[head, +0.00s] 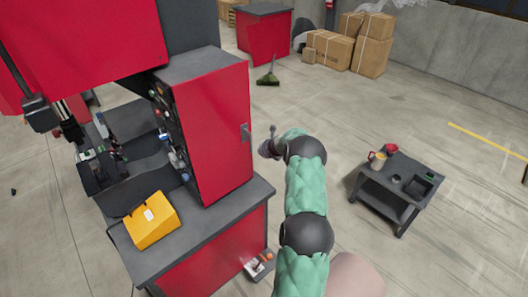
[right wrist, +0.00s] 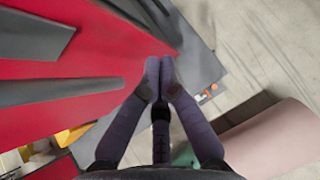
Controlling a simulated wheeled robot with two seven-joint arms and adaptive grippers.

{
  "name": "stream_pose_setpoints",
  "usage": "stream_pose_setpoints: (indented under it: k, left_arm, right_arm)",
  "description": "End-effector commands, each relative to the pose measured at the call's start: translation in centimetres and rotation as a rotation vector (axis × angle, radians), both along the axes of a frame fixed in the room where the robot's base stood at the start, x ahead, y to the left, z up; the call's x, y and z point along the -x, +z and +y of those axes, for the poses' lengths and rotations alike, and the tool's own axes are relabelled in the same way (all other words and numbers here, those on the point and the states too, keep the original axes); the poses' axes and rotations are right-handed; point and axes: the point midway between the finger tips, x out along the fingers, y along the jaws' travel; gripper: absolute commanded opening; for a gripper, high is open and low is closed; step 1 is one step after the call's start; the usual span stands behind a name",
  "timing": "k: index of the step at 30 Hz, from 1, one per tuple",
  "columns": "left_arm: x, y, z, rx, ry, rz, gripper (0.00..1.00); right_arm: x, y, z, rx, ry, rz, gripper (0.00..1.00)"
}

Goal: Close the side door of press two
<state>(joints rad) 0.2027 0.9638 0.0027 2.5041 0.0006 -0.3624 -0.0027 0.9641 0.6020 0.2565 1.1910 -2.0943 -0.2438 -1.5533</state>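A tall red door panel (head: 212,130) with a small grey handle (head: 245,132) near its right edge stands on the press cabinet in the head view. I cannot tell whether it stands ajar. My right gripper (head: 271,140) is just right of the handle, with a gap in the picture. In the right wrist view the two purple fingers of my right gripper (right wrist: 160,65) meet at their tips, with nothing seen between them. A red surface (right wrist: 90,95) with grey bars lies left of and behind the fingertips; contact cannot be told. My left gripper is not in view.
A yellow box (head: 152,222) sits on the grey bench top left of the panel. A small dark table (head: 385,195) with cups stands at right. Cardboard boxes (head: 335,50) and a broom (head: 268,78) are at the back.

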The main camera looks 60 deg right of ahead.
Motion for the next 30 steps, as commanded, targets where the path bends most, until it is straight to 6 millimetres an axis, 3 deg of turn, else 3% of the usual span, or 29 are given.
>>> stream_pose_setpoints:
  k: [19,30]
  left_arm:
    - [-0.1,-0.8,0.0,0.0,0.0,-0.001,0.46]
    - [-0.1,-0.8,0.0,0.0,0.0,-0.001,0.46]
  right_arm:
    - [5.9,5.8,1.4,-0.002,-0.001,0.001,0.0]
    - [7.0,6.8,1.7,-0.003,0.0,0.003,0.0]
